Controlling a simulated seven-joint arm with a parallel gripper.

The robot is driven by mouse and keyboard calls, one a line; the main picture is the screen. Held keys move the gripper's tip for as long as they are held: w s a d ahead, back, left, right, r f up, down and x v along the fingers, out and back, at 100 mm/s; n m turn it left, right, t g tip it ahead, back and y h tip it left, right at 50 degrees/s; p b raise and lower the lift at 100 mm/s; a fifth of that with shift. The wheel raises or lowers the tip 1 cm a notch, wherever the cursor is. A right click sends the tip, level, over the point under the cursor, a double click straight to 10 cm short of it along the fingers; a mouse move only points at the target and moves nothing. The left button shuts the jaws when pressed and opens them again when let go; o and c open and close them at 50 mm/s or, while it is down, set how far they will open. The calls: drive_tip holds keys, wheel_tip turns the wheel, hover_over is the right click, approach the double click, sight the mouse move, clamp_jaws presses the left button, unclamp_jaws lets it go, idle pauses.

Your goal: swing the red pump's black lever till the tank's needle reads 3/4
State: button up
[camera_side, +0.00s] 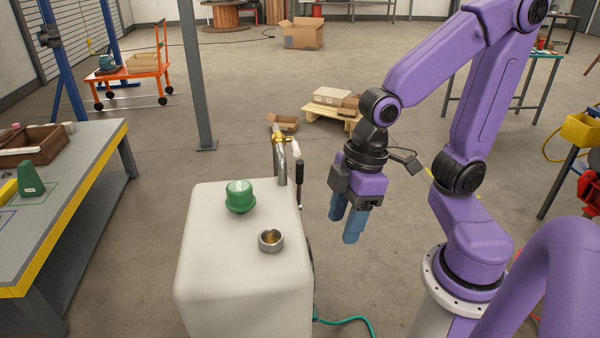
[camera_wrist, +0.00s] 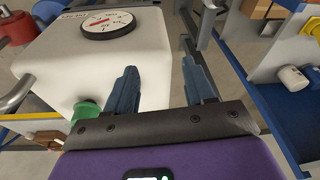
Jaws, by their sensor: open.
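The black lever (camera_side: 300,179) stands nearly upright beside the back right corner of the white tank (camera_side: 235,285) in the side view. The red pump's body is not clearly visible there. My gripper (camera_side: 345,225) is open and empty, apart from the lever, to its right, with its blue fingers pointing down. In the wrist view the fingers (camera_wrist: 160,62) are spread beside the white tank (camera_wrist: 70,60). The round gauge (camera_wrist: 108,24) shows there with a red needle; its reading is too small to tell. I cannot make out the lever surely in the wrist view.
A green cap (camera_side: 240,196) and a metal-rimmed opening (camera_side: 271,240) are on the tank's top. A metal pipe (camera_side: 281,160) rises behind it. A workbench (camera_side: 75,200) stands at left. A pallet with boxes (camera_side: 333,108) lies behind. Floor right of the tank is mostly clear.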

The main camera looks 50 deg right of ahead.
drive_tip(key=s+d+n+h, duration=0.2)
drive_tip(key=s+d, duration=0.2)
drive_tip(key=s, duration=0.1)
drive_tip(key=w+r+m+g+y, duration=0.1)
drive_tip(key=w+r+m, duration=0.1)
drive_tip(key=w+m, duration=1.05)
drive_tip(key=w+d+m+y, duration=0.1)
drive_tip(key=w+d+m, duration=0.3)
drive_tip(key=w+d, duration=0.2)
drive_tip(key=w+d+m+t, duration=0.1)
drive_tip(key=w+d+m, duration=0.4)
drive_tip(key=w+d, duration=0.1)
drive_tip(key=w+d+f+m+y, duration=0.1)
drive_tip(key=w+d+m, duration=0.3)
drive_tip(key=w+d, duration=0.3)
drive_tip(key=shift+w+m+y, duration=0.25)
drive_tip(key=shift+w+y, duration=0.05)
drive_tip(key=shift+w, duration=0.35)
drive_tip(key=m+t, duration=0.1)
drive_tip(key=m, duration=0.3)
hover_over(300, 181)
drive_tip(key=s, duration=0.3)
wheel_tip(300, 181, down, 2)
drive_tip(key=d+f+m, duration=0.3)
drive_tip(key=d+f, duration=0.1)
drive_tip(key=d, duration=0.3)
drive_tip(key=x, duration=1.7)
drive_tip(key=shift+w+a+r, duration=0.1)
drive_tip(key=shift+w+a, duration=0.2)
drive_tip(key=shift+a, duration=0.1)
